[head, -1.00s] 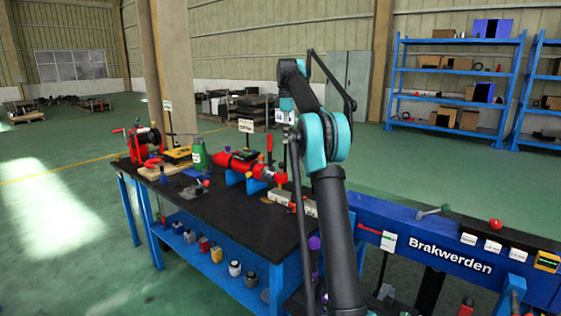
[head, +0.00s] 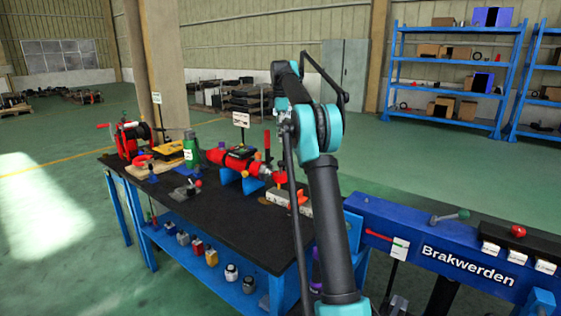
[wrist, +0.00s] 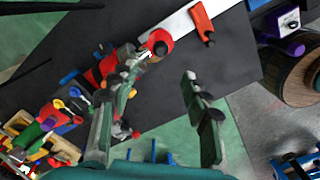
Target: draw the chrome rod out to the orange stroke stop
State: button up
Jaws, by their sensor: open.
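A red cylinder (head: 222,157) lies on blue cradles on the black bench. In the wrist view it also shows (wrist: 107,68), with a red rod end (wrist: 160,42) towards the right. A short bright piece of the chrome rod (wrist: 146,55) shows between them. The orange stroke stop (wrist: 202,22) sits beside a white strip (wrist: 180,24), with a clear gap from the rod end. My gripper (wrist: 161,84) is open, its fingers apart with nothing between them. The rod end appears beyond the fingertips. In the head view my arm hides the gripper.
A green bottle (head: 190,150), a red winch (head: 130,138) and a sign (head: 241,120) stand on the bench (head: 215,215). A blue beam marked Brakwerden (head: 455,250) stands at the right. In the wrist view, a round wooden-coloured drum (wrist: 290,75) is at the right.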

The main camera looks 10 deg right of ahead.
notch_tip(320, 180, down, 12)
jog(key=shift+f, duration=0.1)
dwell(0.4)
grip_shut()
dwell(0.3)
